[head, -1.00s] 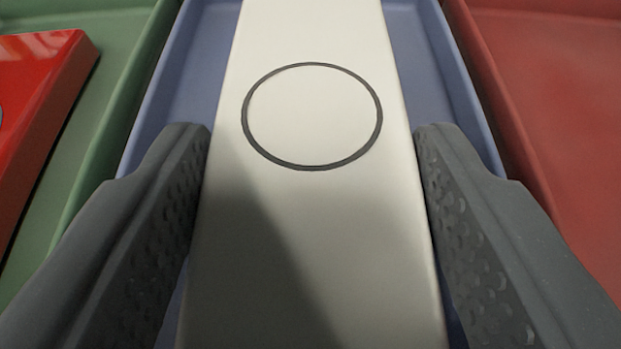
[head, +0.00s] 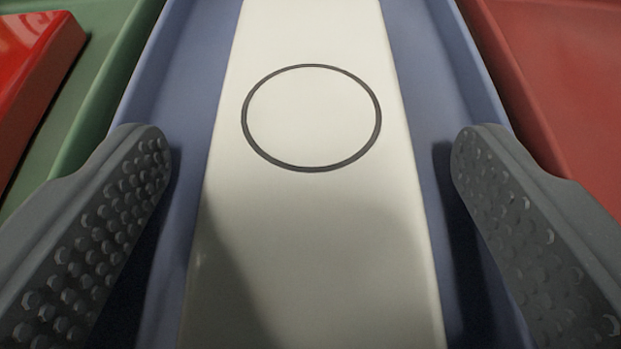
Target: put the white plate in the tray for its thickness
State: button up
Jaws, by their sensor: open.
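The white plate (head: 310,220) is a long flat piece with a dark ring outline on its upper face. It lies inside the blue tray (head: 178,80), running lengthwise away from me, with blue floor showing on both sides. My gripper (head: 311,165) is open, with one dimpled grey finger on each side of the plate. There is a clear gap between each finger and the plate's edges. The plate's near end runs out of the bottom of the view and its far end out of the top.
A green tray (head: 110,70) stands directly left and holds a red plate (head: 35,60). A red tray (head: 570,90) stands directly right; its visible part is empty. The fingers are close to the blue tray's side walls.

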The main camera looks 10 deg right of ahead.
jog(key=p+v, duration=0.1)
jog(key=v, duration=1.3)
jog(key=w+a+r, duration=0.3)
jog(key=a+r, duration=0.1)
jog(key=r, duration=0.5)
jog(key=w+a+r+n+h, duration=0.1)
jog(key=w+a+r, duration=0.2)
jog(key=r, duration=0.6)
jog(key=w+a+r, duration=0.3)
jog(key=a+r, duration=0.1)
jog(key=r, duration=0.4)
jog(key=s+a+r+n+t+y, duration=0.1)
jog(key=s+a+r+y, duration=0.1)
jog(key=a+r, duration=0.9)
jog(key=s+a+r+t+y, duration=0.1)
jog(key=s+a+r, duration=0.4)
jog(key=a+r, duration=0.6)
jog(key=shift+a+r+n+y, duration=0.3)
jog(key=shift+a+n+y, duration=0.1)
jog(key=shift+y, duration=0.2)
jog(key=shift+s, duration=0.15)
